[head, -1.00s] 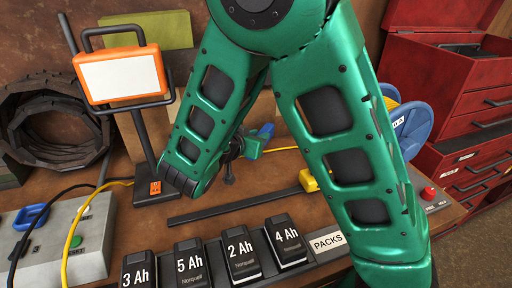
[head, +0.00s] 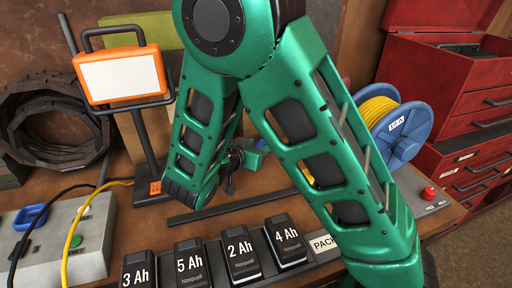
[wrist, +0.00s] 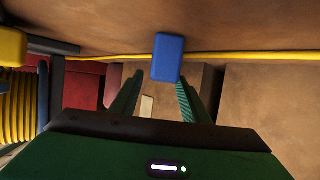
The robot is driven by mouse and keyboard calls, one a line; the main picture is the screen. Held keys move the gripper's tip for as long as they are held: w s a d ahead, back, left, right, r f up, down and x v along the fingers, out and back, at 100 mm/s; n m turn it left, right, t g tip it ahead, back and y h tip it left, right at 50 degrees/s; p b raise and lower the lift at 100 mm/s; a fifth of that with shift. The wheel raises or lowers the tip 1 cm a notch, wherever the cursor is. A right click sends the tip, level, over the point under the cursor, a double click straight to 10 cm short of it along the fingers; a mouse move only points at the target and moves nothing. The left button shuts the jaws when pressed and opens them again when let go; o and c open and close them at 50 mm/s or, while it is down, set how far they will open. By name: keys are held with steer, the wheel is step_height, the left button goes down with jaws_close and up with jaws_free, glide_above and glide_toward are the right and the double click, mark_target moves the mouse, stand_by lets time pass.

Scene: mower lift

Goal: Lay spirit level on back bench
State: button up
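I cannot pick out the spirit level for sure. In the wrist view, my gripper (wrist: 158,80) has its two green fingers apart, with a visible gap between them. A blue block (wrist: 167,57) shows just past the fingertips, its lower right corner close to the right one. I cannot tell whether they touch, or whether the block is part of the level. In the head view my arm covers the middle of the bench (head: 150,222).
A dark bar (head: 235,205) lies behind several battery packs (head: 240,256). An orange lamp (head: 122,76) stands left, by a grey control box (head: 75,240). A blue reel (head: 403,130) and red tool chest (head: 460,95) are right. A thin yellow strip (wrist: 240,57) crosses the wrist view.

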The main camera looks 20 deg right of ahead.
steer(key=v, duration=1.2)
steer(key=shift+f, duration=0.1)
